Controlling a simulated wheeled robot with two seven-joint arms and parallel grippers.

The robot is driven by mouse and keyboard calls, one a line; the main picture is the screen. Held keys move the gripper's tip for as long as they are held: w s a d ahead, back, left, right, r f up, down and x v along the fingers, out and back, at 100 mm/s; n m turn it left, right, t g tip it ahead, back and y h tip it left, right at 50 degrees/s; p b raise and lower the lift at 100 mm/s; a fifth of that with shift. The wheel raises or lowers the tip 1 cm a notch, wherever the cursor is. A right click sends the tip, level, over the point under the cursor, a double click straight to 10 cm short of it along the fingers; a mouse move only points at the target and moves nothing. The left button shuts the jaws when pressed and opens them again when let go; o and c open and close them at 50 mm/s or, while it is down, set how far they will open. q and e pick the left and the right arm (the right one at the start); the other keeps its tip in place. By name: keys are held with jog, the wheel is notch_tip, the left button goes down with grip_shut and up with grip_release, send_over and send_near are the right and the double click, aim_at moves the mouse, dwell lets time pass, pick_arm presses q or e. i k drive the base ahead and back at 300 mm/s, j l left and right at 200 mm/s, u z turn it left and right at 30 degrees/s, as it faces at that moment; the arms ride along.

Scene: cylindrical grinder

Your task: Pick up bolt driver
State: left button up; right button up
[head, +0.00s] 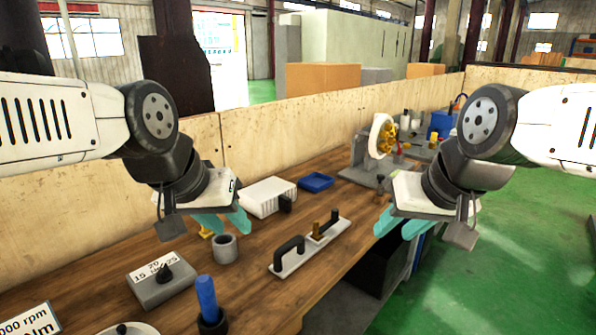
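A blue-handled tool (207,293) stands upright in a dark round holder (213,322) at the front of the wooden bench. It looks like the bolt driver, but only its handle shows, so I cannot be sure. My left gripper (224,221) is above the bench, behind and above the blue handle and apart from it. Its teal fingers are spread with nothing between them. My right gripper (399,224) is far to the right, near the bench's front edge. Its teal fingers are also apart and empty.
On the bench (262,315) are a grey knob box (160,285), a grey cup (225,248), a black-handled plate (288,257), a white box (268,197) and a blue tray (316,182). A machine with a yellow handwheel (387,138) stands farther back. A wooden wall (285,137) runs behind.

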aim_at(204, 285)
jog(key=u, duration=1.8)
jog(key=j, duration=0.25)
jog(key=k+j+z, duration=0.15)
jog(key=j+z, duration=0.25)
jog(key=k+j+z, duration=0.2)
jog(key=j+z, duration=0.15)
